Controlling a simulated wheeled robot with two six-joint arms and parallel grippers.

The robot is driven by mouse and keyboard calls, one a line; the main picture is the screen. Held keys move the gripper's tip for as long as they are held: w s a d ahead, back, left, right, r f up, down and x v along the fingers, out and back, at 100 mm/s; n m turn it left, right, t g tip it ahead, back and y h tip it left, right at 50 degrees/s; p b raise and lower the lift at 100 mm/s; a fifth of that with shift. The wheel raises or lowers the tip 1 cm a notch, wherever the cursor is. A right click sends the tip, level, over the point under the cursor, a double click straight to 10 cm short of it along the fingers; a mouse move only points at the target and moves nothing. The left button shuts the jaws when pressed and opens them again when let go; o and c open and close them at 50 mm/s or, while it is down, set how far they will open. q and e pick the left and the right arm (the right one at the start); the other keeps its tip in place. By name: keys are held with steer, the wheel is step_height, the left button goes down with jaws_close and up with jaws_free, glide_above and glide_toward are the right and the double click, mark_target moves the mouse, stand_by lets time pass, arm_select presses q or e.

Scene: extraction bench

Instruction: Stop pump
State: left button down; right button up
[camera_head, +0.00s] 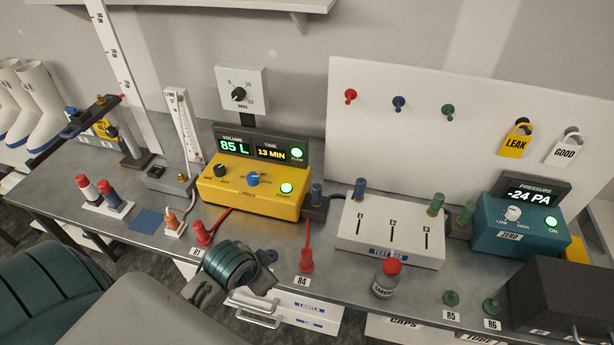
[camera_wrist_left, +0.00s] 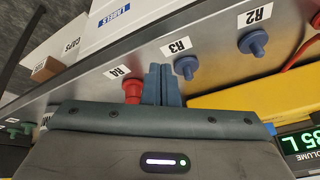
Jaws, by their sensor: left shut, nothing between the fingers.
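The yellow pump box (camera_head: 225,200) stands at the middle of the bench with two knobs. Its green button (camera_head: 287,188), labelled START, is lit. The display behind it (camera_head: 262,150) reads 85 L and 13 MIN, with a lit green FLOW light (camera_head: 297,153). My left gripper (camera_head: 270,256) is in front of the pump, above the bench's front edge, apart from the button. In the left wrist view its fingers (camera_wrist_left: 162,85) are shut and empty, beside the red plug R4 (camera_wrist_left: 132,88). The pump's edge (camera_wrist_left: 260,95) shows at the right there. My right gripper is out of view.
Red plugs R1 (camera_head: 203,234) and R4 (camera_head: 306,261) line the front edge. A white box (camera_head: 392,225) marked E1 to E3, a red-capped jar (camera_head: 386,279) and a teal pressure box (camera_head: 520,238) reading -24 PA stand to the right.

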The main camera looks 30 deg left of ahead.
arm_select(q)
steer(key=w+a+r+m+t+h, duration=0.1)
steer(key=w+a+r+m+t, duration=0.1)
steer(key=w+r, duration=0.6)
steer(key=w+a+r+m+t, duration=0.2)
steer(key=w+a+r+m, duration=0.3)
steer(key=w, duration=0.9)
step_height(320, 180, up, 3)
steer(key=shift+a+r+h, duration=0.15)
steer(key=shift+a+h, duration=0.25)
steer(key=shift+a, duration=0.2)
steer(key=b, duration=0.7)
glide_above(283, 189)
step_height(283, 189, down, 7)
steer(key=shift+r, duration=0.15)
steer(key=shift+f+b, duration=0.35)
steer(key=shift+f, duration=0.75)
steer(key=shift+f, duration=0.4)
